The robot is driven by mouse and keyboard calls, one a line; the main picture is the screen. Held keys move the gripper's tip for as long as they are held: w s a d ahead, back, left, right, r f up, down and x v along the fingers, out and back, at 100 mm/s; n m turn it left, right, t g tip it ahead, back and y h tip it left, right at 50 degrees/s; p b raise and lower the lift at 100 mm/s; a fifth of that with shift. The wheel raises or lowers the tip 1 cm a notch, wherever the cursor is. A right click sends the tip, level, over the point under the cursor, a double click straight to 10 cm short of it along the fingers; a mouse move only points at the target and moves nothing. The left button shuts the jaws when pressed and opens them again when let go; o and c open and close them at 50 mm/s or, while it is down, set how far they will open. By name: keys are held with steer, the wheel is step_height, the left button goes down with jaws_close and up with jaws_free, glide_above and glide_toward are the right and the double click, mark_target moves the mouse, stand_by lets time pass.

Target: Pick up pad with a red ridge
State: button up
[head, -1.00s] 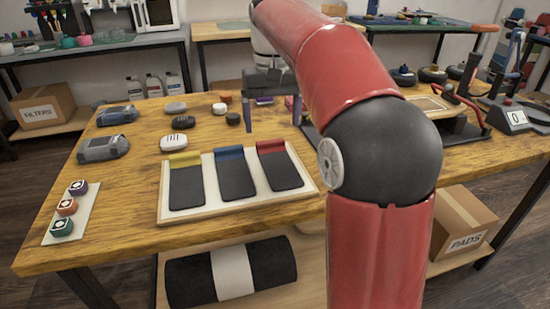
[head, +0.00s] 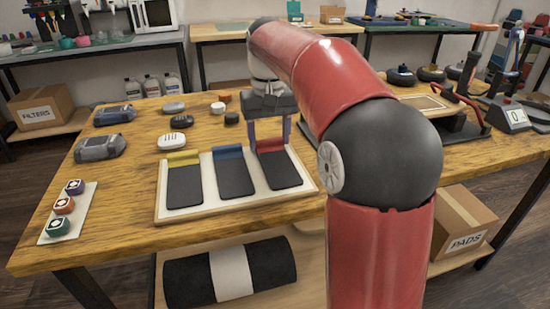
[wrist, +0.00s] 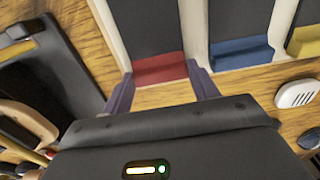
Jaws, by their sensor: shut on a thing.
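The pad with the red ridge (head: 280,168) is dark and flat, in the right slot of a pale tray (head: 205,212). My gripper (head: 268,143) is over its far end, its two purple fingers on either side of the red ridge, shut on it. In the wrist view the red ridge (wrist: 160,68) lies between the fingertips (wrist: 163,86). The pad still appears to lie in its slot; any gap beneath it cannot be told. The blue-ridged pad (head: 234,175) and yellow-ridged pad (head: 185,185) lie to its left.
Grey devices (head: 100,147) and several small rounded items (head: 172,141) stand left and behind the tray. A card with three coloured pucks (head: 66,210) lies at the left front. A dark-framed fixture (head: 465,130) stands on the right. My arm covers part of the table's right side.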

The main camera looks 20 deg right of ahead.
steer(key=shift+r, duration=0.15)
steer(key=shift+r+p, duration=0.8)
steer(key=shift+r, duration=6.05)
